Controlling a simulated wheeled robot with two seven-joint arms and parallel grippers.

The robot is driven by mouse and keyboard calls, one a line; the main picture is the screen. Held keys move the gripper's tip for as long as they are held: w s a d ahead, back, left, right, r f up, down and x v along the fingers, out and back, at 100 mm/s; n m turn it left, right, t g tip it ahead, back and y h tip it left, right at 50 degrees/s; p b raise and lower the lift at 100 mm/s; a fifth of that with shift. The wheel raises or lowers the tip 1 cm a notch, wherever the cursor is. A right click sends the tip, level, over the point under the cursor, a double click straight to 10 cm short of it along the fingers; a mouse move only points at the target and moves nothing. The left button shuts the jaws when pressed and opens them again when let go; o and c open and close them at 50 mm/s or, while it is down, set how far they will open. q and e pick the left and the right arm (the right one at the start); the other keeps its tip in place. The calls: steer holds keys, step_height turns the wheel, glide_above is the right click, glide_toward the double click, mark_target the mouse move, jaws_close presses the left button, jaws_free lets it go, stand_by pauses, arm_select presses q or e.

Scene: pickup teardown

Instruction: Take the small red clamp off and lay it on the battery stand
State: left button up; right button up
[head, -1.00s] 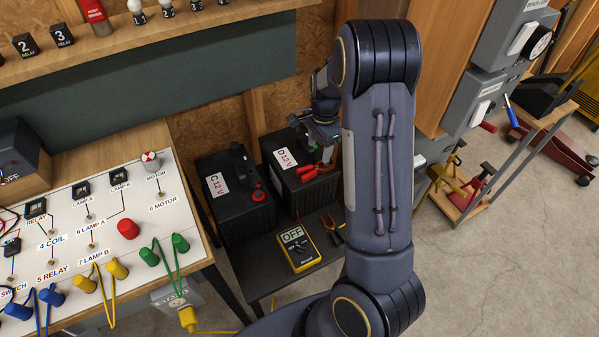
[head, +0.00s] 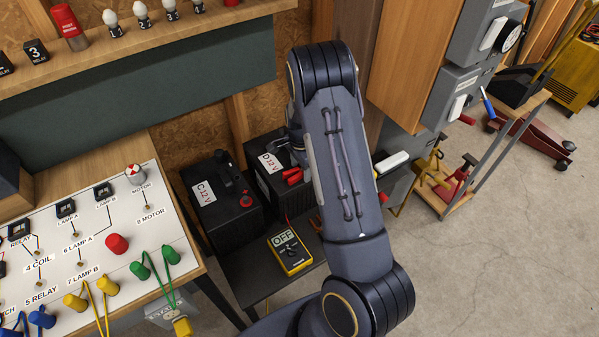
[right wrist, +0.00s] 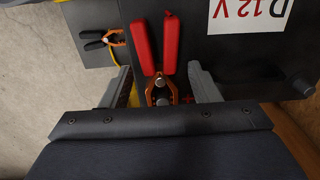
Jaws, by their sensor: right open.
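The red clamp (head: 293,176) is on top of battery D (head: 270,185). In the right wrist view its two red handles (right wrist: 171,42) point away from me and its copper jaws (right wrist: 161,92) sit at the terminal by a red plus mark. My right gripper (right wrist: 161,88) is open, with one finger on each side of the jaws and a gap at both sides. In the head view my right arm hides most of that gripper. The dark battery stand (head: 238,272) carries both batteries. My left gripper is not in view.
Battery C (head: 222,205) stands left of battery D. A yellow meter (head: 290,254) lies on the stand in front. A black-handled clamp (right wrist: 104,40) lies near the stand's edge. The bench panel (head: 150,235) is at left, and wall boxes (head: 450,95) are at right.

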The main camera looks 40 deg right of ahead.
steer(key=c, duration=1.1)
steer(key=shift+o, duration=0.2)
